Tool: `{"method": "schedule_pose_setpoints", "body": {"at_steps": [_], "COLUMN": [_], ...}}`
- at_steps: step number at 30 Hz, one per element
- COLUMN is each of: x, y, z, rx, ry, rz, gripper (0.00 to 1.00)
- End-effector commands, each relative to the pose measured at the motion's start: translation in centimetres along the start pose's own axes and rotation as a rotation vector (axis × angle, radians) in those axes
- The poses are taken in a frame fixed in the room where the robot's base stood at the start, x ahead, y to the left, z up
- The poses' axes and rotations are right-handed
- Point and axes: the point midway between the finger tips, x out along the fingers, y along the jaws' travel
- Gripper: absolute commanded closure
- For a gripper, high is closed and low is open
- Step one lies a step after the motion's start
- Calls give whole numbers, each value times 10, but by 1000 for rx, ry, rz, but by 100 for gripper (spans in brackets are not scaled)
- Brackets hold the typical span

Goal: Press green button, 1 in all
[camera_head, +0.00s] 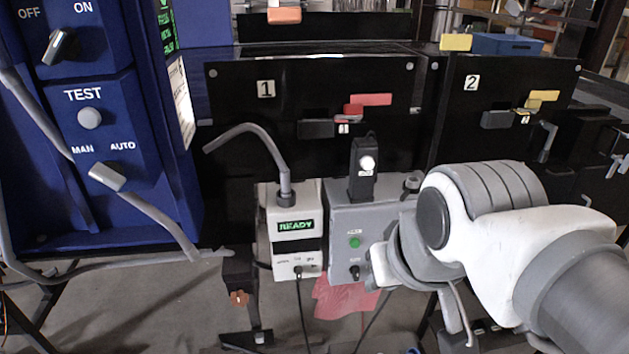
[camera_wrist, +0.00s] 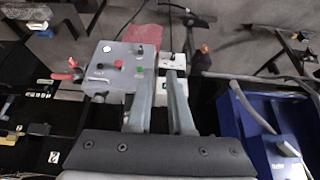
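The green button (camera_head: 355,242) is a small round button on the front of a grey control box (camera_head: 340,215). In the wrist view the green button (camera_wrist: 140,70) shows just left of the left fingertip, on the face of the grey box (camera_wrist: 108,80). My gripper (camera_wrist: 161,75) has its two fingers apart with nothing between them. The fingers overlap the right part of the box in that view; I cannot tell whether they touch it. In the head view my arm's end covers the box's right side and hides the fingertips.
A black knob (camera_head: 355,272) sits below the green button. A red button (camera_wrist: 118,64) is on the same box. A white box with a READY display (camera_head: 296,226) stands beside it at left. A blue panel (camera_head: 140,190) with switches fills the far left. Cables hang below.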

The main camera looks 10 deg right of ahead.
Motion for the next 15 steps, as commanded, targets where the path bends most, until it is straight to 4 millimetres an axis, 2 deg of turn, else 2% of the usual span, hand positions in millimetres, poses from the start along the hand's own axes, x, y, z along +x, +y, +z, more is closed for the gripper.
{"method": "schedule_pose_setpoints", "body": {"at_steps": [1, 3, 15], "x": [0, 0, 0], "y": [0, 0, 0], "z": [0, 0, 0], "rx": [0, 0, 0], "ry": [0, 0, 0], "rz": [0, 0, 0], "gripper": [92, 100, 100]}}
